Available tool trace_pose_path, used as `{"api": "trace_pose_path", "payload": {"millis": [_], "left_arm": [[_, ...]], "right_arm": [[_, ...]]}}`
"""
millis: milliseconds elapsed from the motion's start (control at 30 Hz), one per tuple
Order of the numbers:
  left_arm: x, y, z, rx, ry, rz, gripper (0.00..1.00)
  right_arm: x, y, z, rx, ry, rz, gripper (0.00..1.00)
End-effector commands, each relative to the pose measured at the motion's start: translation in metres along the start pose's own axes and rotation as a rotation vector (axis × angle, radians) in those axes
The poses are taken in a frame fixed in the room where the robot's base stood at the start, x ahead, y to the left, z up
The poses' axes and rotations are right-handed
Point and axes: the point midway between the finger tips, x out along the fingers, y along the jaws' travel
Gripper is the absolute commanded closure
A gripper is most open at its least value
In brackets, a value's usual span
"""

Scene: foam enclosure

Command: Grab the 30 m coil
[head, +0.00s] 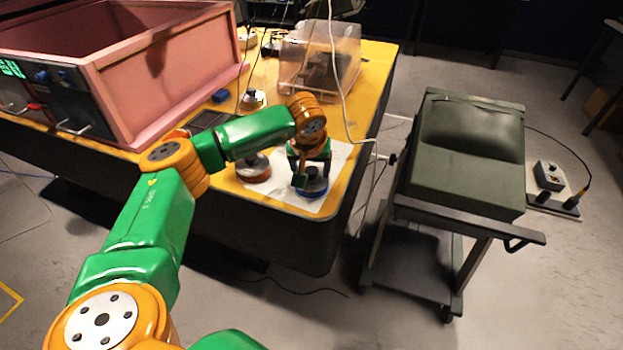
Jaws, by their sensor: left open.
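Two small round coils sit on a white sheet (338,165) at the table's front right corner. The other is a blue coil (316,190), partly hidden by my left gripper. No length marking is readable, so I cannot tell which is the 30 m coil. My left gripper (307,182) is open and points down over the blue coil. I cannot tell whether its fingers touch the coil. My right gripper is not in view.
A pink open box (165,75) fills the left of the yellow table (376,62). A clear plastic bin (318,60) stands at the back. A white cable (337,95) hangs behind my gripper. A dark cart (460,165) stands to the right, across a floor gap.

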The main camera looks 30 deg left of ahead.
Motion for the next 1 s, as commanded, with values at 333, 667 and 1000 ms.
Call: {"api": "trace_pose_path", "payload": {"millis": [333,667,1000], "left_arm": [[0.001,0.0,0.001,0.0,-0.002,0.0,1.0],[0.0,0.001,0.0,0.0,-0.001,0.001,1.0],[-0.057,-0.01,-0.003,0.001,0.007,0.006,1.0]], "right_arm": [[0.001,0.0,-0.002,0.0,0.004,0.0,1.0],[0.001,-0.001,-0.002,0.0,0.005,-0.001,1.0],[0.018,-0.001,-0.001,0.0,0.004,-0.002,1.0]]}}
